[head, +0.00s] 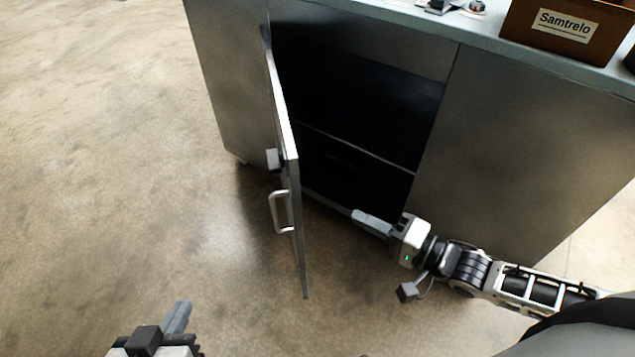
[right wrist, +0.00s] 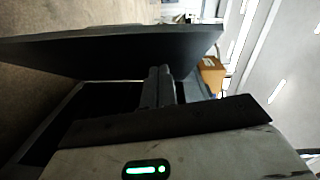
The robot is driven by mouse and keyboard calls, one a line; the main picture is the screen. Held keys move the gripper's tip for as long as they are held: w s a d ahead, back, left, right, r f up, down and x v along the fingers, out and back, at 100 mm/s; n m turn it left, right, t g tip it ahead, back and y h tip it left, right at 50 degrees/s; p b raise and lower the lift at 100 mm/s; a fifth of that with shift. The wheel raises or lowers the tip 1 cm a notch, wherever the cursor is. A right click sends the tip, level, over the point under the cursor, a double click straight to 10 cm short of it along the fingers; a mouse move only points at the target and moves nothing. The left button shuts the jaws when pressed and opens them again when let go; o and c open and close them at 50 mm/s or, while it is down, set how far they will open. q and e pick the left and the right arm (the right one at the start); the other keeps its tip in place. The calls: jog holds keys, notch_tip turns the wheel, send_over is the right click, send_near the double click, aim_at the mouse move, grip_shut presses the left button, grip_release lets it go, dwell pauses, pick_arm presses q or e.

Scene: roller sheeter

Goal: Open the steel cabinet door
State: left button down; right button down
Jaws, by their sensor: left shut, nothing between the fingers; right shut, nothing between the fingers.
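The steel cabinet (head: 530,140) stands at the top of the head view. Its door (head: 285,150) is swung wide open on its left side, edge toward me, with the dark interior (head: 345,120) and a shelf edge showing. The door's handle (head: 279,212) is on the door's left-facing side. My right gripper (head: 358,216) is shut and empty, on the open side of the door in front of the cabinet opening, apart from the handle. In the right wrist view the dark door panel (right wrist: 120,50) spans above the shut fingers (right wrist: 158,85). My left gripper (head: 184,306) is shut and empty at the bottom left, away from the door.
A brown box labelled Samtrelo (head: 565,30) and small parts (head: 455,7) sit on the cabinet's top. The box also shows in the right wrist view (right wrist: 211,73). The concrete floor (head: 100,150) left of the door is clear.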

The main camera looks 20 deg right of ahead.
jog(key=w+a+r+m+y+b, duration=0.1)
jog(key=w+a, duration=0.5)
jog(key=w, duration=0.3)
jog(key=shift+w+a+r+m, duration=0.15)
jog(key=shift+w+a+m, duration=0.1)
jog(key=shift+m, duration=0.15)
jog(key=shift+s+a, duration=0.1)
jog(key=shift+a, duration=0.05)
